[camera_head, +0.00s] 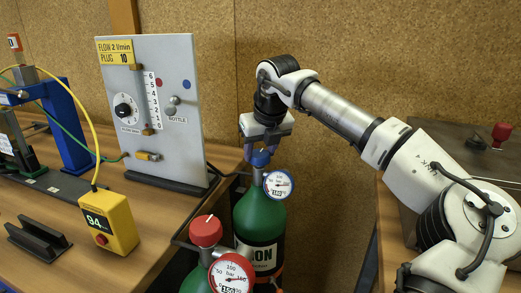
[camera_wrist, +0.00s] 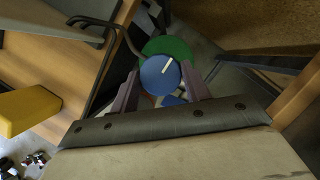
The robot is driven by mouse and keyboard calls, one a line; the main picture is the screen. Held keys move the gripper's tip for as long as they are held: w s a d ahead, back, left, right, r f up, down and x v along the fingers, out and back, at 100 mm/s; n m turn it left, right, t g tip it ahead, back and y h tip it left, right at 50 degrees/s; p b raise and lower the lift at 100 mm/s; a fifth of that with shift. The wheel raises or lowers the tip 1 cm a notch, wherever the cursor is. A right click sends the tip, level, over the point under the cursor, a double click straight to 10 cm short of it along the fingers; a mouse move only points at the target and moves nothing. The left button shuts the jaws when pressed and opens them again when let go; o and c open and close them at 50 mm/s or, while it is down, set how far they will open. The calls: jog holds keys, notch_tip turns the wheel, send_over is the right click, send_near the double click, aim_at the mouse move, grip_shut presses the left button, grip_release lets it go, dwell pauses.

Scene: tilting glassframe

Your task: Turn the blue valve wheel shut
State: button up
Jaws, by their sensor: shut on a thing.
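The blue valve wheel (camera_head: 261,158) sits on top of the rear green gas bottle (camera_head: 259,217), just above a blue-rimmed gauge (camera_head: 278,184). My gripper (camera_head: 264,146) reaches down over this wheel from above. In the wrist view the wheel (camera_wrist: 160,75) is a blue disc with a white mark pointing up and to the right. My gripper (camera_wrist: 160,88) has one finger on each side of the wheel and is shut on it. The green bottle shoulder shows behind the wheel. The small gauge face cannot be read.
A second bottle with a red valve wheel (camera_head: 206,231) and a red gauge (camera_head: 232,275) stands in front. A grey flow panel (camera_head: 180,75) stands on the wooden bench to the left. A yellow meter (camera_head: 110,222) and a black cradle (camera_head: 38,238) are on the bench.

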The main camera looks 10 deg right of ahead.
jog(key=o, duration=1)
jog(key=v, duration=1.3)
jog(key=shift+r, duration=0.4)
jog(key=shift+s, duration=0.1)
